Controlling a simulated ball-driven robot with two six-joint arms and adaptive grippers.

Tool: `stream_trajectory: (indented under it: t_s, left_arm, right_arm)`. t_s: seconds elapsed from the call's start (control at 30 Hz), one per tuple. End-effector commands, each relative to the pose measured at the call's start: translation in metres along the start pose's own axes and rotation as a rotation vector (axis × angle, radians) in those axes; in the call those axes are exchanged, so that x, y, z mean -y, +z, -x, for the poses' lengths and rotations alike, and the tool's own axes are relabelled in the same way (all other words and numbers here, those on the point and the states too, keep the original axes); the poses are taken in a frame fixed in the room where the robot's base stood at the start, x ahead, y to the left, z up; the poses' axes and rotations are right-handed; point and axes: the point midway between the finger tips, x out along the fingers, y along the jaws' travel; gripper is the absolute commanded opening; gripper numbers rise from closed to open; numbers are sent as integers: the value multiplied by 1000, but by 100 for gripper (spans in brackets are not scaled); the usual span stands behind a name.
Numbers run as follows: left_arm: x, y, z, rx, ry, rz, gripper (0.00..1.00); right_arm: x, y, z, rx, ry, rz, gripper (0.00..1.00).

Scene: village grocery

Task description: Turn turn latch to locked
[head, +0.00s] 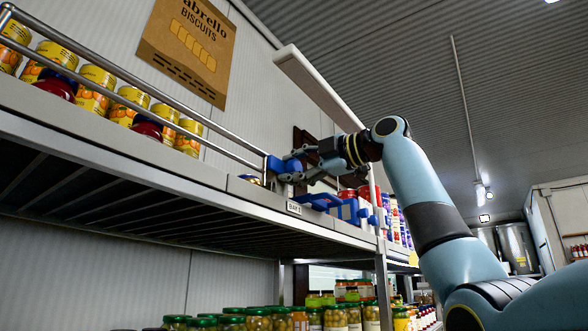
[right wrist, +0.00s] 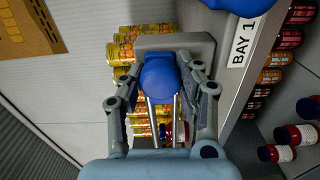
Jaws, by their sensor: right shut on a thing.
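The turn latch (head: 277,164) is a blue piece at the right end of the shelf's metal guard rail, seen small in the head view. In the right wrist view its rounded blue knob (right wrist: 160,78) sits between my fingers. My right gripper (head: 301,166) reaches in from the right and is shut on the blue knob, one finger on each side, as the right wrist view also shows (right wrist: 160,72). The fingers hide part of the latch, and I cannot tell its turn position. My left gripper is not in view.
The guard rail (head: 150,88) runs in front of yellow cans (head: 97,90) and dark red jars on the upper shelf (head: 120,152). A BAY 1 label (head: 294,207) and a blue bracket (head: 318,201) are close below my gripper. More jars (head: 258,319) stand below.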

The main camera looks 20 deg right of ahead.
Motion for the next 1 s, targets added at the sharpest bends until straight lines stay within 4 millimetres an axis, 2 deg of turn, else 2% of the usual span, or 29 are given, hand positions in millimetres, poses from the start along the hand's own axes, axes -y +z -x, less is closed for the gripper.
stream_trajectory:
  t_s: [0.6, 0.63, 0.8, 1.0]
  left_arm:
    - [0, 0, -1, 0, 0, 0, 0]
    - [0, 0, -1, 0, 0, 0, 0]
    - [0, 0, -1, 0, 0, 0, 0]
    - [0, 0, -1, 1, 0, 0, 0]
  right_arm:
    - [2, 0, -1, -2, -5, 39, 1]
    - [2, 0, -1, -2, -5, 39, 36]
    - [2, 0, 0, -1, -4, 39, 58]
    - [1, 0, 0, -1, -2, 39, 58]
